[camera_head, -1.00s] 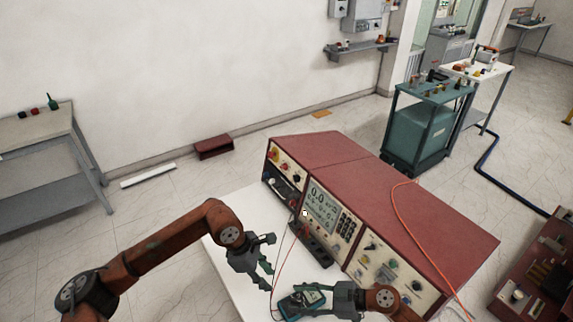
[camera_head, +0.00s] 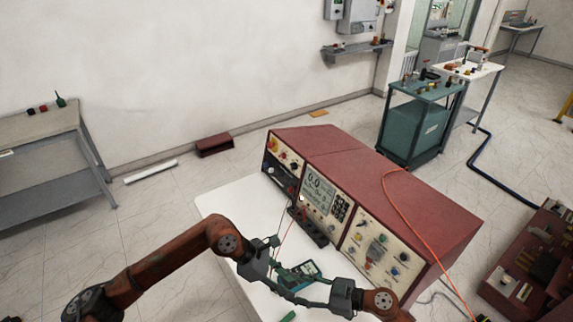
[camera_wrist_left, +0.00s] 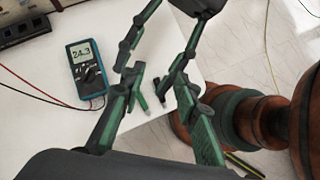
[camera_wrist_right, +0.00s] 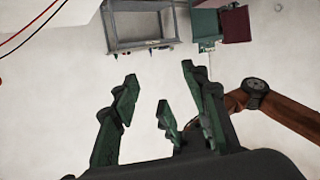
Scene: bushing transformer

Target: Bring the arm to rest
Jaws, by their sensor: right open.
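My left arm comes in from the left in the head view. Its gripper (camera_head: 272,260) is over the white table, with its fingers apart and empty; the left wrist view shows the gap between the fingertips (camera_wrist_left: 157,85). My right gripper (camera_head: 300,297) is close by, facing it, also open and empty. In the right wrist view its fingers (camera_wrist_right: 160,85) are spread, and part of my left gripper shows between them. A blue multimeter (camera_head: 305,270) lies on the table near both grippers. It reads 24.3 in the left wrist view (camera_wrist_left: 87,65), clear of the left fingers.
A red instrument console (camera_head: 390,185) stands on the white table (camera_head: 225,200), behind and right of the grippers. An orange cable (camera_head: 400,215) crosses its top. Thin red and black leads run to the multimeter. A grey workbench (camera_head: 45,125) stands at left. Floor between them is mostly open.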

